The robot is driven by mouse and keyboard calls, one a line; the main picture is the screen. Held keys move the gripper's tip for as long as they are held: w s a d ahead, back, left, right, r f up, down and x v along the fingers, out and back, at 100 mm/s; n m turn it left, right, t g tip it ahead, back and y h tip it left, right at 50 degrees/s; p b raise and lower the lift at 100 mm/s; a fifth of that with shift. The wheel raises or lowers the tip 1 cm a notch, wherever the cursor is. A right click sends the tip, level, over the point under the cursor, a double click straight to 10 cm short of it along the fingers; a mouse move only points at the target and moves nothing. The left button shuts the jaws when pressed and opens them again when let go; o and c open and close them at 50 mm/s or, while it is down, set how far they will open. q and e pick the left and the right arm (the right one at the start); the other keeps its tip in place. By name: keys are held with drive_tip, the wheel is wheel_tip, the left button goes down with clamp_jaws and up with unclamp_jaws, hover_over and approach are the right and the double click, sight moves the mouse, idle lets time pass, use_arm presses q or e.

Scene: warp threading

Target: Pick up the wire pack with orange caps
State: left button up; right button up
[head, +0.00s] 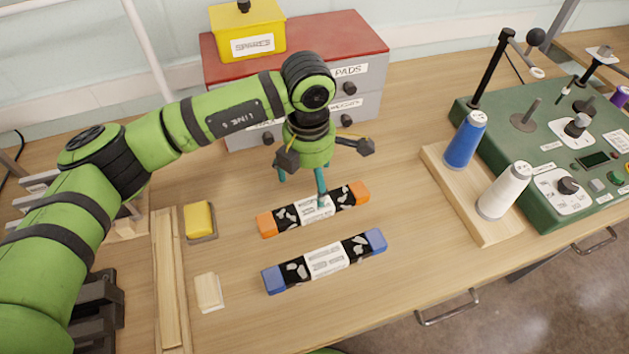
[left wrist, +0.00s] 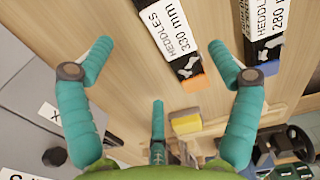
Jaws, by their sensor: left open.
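The wire pack with orange caps (head: 313,210) lies flat on the table, slanting up to the right, black with a white label. In the left wrist view, this pack (left wrist: 172,30) is labelled 330 mm and shows one orange cap. My left gripper (head: 302,184) is open and empty over the table, at the pack's far side. One teal finger overlaps the pack's middle in the head view. In the left wrist view, the pack lies between the side fingers of the gripper (left wrist: 160,62), nearer the right one. My right gripper is not in view.
A similar pack with blue caps (head: 325,260) lies parallel in front; its label reads 280 mm in the left wrist view (left wrist: 265,28). A red-topped drawer cabinet (head: 365,40) stands close behind the gripper. A yellow block (head: 199,219) is left. A spool board (head: 484,228) is right.

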sight(313, 201)
use_arm(q)
drive_tip(key=shift+s+d+f+p, duration=0.1)
drive_tip(key=shift+s+f+p, duration=0.15)
drive_tip(key=shift+f+p, duration=0.25)
drive_tip(key=shift+s+f+p, duration=0.25)
drive_tip(key=shift+f+p, duration=0.15)
drive_tip(key=shift+f, duration=0.2)
wheel_tip(313, 201, down, 4)
drive_tip(key=shift+w+d+r+p, duration=0.15)
drive_tip(key=shift+p, duration=0.6)
drive_tip(key=shift+f, duration=0.35)
drive_tip(key=c, duration=1.6)
drive_tip(key=shift+c, duration=0.3)
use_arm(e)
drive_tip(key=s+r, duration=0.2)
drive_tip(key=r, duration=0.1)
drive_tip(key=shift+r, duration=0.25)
